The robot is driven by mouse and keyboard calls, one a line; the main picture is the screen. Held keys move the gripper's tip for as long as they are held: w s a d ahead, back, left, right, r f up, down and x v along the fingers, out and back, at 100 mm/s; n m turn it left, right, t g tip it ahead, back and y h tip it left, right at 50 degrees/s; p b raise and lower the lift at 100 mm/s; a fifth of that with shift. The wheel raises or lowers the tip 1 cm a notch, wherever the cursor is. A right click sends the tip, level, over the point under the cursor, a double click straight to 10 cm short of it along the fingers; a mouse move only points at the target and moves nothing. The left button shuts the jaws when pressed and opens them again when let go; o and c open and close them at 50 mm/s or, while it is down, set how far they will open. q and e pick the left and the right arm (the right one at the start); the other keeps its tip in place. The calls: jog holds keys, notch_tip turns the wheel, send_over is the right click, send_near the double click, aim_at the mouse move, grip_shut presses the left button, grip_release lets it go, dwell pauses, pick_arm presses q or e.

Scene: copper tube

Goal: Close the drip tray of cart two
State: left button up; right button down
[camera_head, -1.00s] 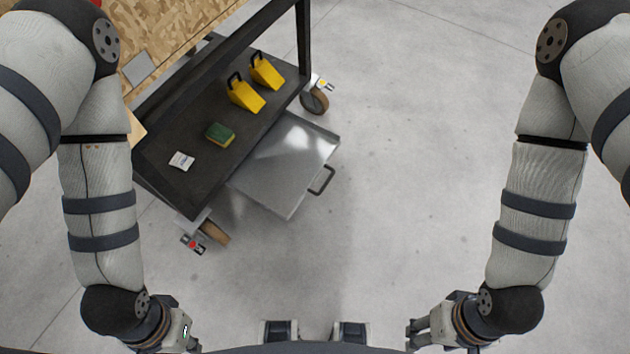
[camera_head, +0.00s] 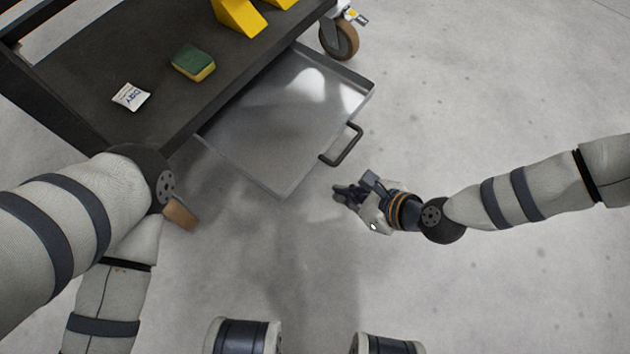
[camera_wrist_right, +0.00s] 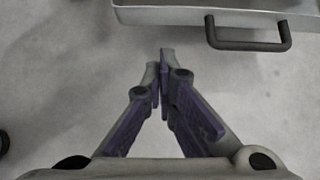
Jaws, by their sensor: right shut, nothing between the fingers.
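The metal drip tray (camera_head: 290,110) is pulled out from under the black cart (camera_head: 110,60), with its dark handle (camera_head: 342,146) on its front edge. The tray's front rim and handle (camera_wrist_right: 248,38) also show at the top of the right wrist view. My right gripper (camera_head: 345,192) is shut and empty, a little in front of the tray and below the handle in the head view, apart from both. In the right wrist view its fingertips (camera_wrist_right: 160,62) meet just short of the tray rim. My left arm comes in at the left, but its gripper is out of view.
On the cart's shelf lie a green and yellow sponge (camera_head: 194,63), a small white packet (camera_head: 131,96) and yellow wedges (camera_head: 240,16). A caster wheel (camera_head: 339,40) stands beside the tray's far corner. The grey floor (camera_head: 480,90) to the right is clear.

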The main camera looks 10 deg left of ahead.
aim_at(301, 181)
jog(key=w+a+f+b, duration=0.1)
jog(key=a, duration=0.1)
jog(key=w+a+f, duration=0.1)
jog(key=a, duration=0.1)
jog(key=w+a+f+b, duration=0.1)
jog(key=a+f, duration=0.1)
jog(key=shift+w+a+b, duration=0.3)
jog(key=shift+w+a, duration=0.1)
